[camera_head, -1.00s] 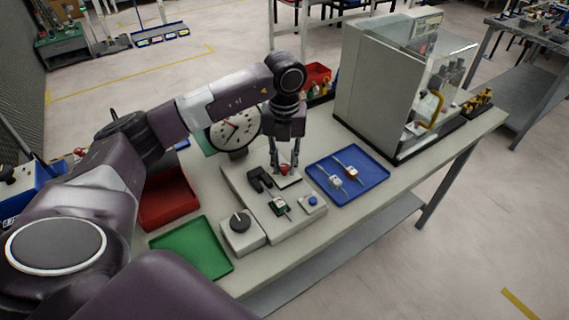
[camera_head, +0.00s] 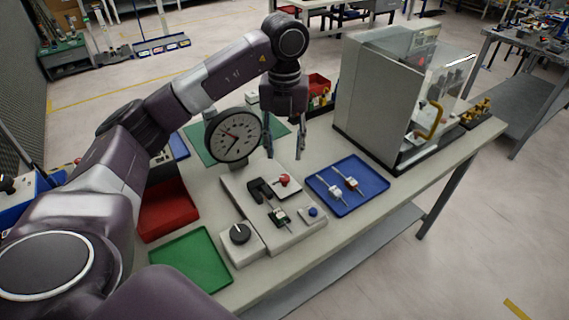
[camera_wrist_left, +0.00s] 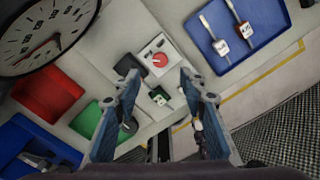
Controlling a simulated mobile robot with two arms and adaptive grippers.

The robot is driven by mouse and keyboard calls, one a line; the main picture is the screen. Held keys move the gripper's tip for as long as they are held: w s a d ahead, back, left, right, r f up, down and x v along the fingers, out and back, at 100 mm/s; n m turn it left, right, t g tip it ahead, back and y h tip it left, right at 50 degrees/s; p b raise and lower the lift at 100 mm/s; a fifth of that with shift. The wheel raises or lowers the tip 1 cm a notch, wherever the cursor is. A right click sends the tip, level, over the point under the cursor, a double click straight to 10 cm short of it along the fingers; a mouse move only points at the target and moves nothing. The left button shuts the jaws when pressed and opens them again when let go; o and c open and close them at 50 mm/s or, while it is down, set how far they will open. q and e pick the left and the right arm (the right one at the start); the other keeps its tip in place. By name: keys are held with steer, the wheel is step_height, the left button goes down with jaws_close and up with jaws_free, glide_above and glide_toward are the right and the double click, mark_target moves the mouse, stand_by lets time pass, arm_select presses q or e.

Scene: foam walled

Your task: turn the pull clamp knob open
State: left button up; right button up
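The pull clamp's red knob (camera_head: 284,180) sits on a light square plate on the grey fixture (camera_head: 243,192). It also shows in the left wrist view (camera_wrist_left: 159,60), with a pale mark on its top. A black clamp block (camera_head: 259,190) stands just left of it. My left gripper (camera_head: 285,156) is open and empty, raised above and behind the knob, apart from it. In the left wrist view its two fingers (camera_wrist_left: 160,78) are spread wide. My right gripper is not in view.
A round dial gauge (camera_head: 232,136) stands left of my gripper. A blue tray (camera_head: 318,190) with two probe-like parts lies right of the fixture. A black knob box (camera_head: 241,242), a green tray (camera_head: 190,260) and a red bin (camera_head: 168,212) are nearer. A grey machine (camera_head: 372,95) stands behind right.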

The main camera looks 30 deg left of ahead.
arm_select(q)
steer(key=shift+r, duration=1.4)
